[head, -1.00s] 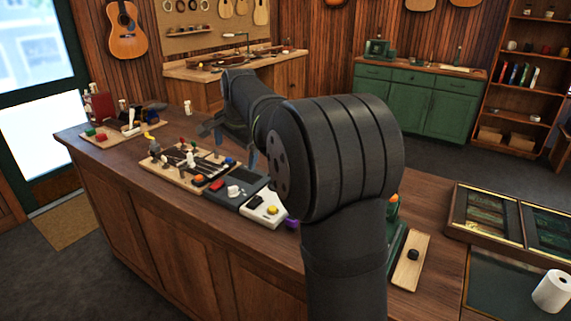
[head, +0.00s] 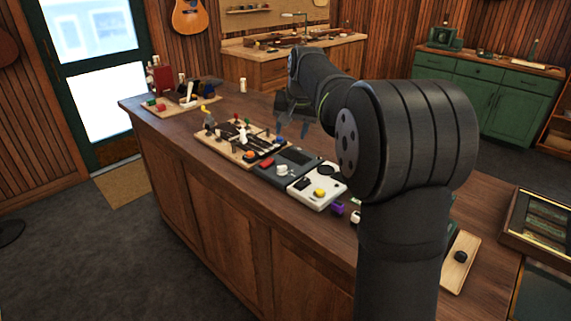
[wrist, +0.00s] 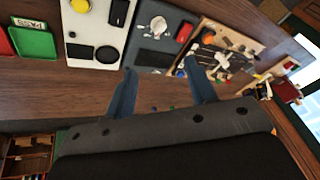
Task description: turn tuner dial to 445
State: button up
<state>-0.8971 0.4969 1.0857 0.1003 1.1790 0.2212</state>
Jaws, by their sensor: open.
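A dark box (head: 270,172) on the wooden counter carries a white knob (head: 282,170) and a red button (head: 266,163). A white box (head: 325,197) with a yellow button (head: 319,193) lies beside it. I cannot read any number, so which control is the tuner dial is unclear. In the wrist view, the dark box (wrist: 150,57) with its white knob (wrist: 158,27) lies beyond my fingertips, left of a wooden board. My gripper (head: 292,131) is above the counter, open and empty; its two blue fingers (wrist: 160,68) show apart, touching nothing.
A wooden board (head: 222,147) with several small pegs and tools lies left of the dark box. A purple block (head: 337,208) sits right of the white box. A green tray (wrist: 35,42) shows in the wrist view. The counter's front strip is bare.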

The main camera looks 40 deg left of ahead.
jog(key=n, duration=0.6)
send_near(282, 166)
jog(key=x, duration=0.8)
jog(key=shift+f, duration=0.4)
jog(key=c, duration=1)
